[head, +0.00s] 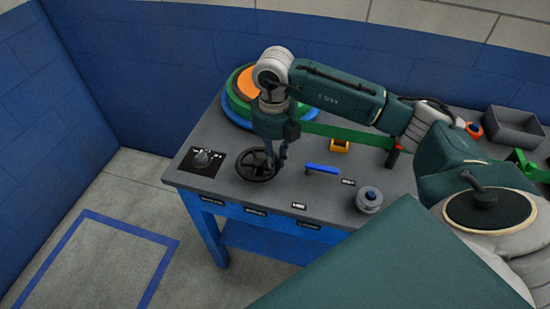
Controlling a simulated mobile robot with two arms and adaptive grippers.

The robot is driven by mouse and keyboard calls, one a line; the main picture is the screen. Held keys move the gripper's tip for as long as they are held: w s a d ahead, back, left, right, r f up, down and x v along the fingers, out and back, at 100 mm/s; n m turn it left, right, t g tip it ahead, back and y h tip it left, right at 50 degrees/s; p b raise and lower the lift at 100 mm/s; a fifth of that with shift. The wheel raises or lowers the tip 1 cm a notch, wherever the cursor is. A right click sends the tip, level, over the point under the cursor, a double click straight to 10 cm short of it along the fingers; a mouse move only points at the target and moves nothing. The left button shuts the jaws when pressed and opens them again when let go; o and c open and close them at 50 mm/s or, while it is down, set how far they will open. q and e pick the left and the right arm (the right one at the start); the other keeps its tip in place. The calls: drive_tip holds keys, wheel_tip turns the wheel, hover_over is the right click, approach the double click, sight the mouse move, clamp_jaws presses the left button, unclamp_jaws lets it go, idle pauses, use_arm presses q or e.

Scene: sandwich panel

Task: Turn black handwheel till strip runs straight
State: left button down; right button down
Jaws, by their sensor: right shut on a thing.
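The black handwheel (254,167) lies flat on the grey bench top near its left end. My right gripper (277,163) points down at the wheel's right side and is shut on it; the exact contact is small and partly hidden by the fingers. A green strip (345,133) runs from the round stacked discs (240,100) toward the right, passing behind my right arm. Part of the strip and discs is hidden by that arm. My left gripper is not in view.
A black dial panel (203,161) sits left of the wheel. A grey bin (515,128) is at the far right. The floor at left is clear.

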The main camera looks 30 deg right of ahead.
drive_tip(key=shift+s+a, duration=0.1)
drive_tip(key=shift+a, duration=0.1)
drive_tip(key=c, duration=1.6)
unclamp_jaws()
drive_tip(key=shift+c, duration=0.2)
drive_tip(key=shift+d+r, duration=0.1)
wheel_tip(320, 180, up, 12)
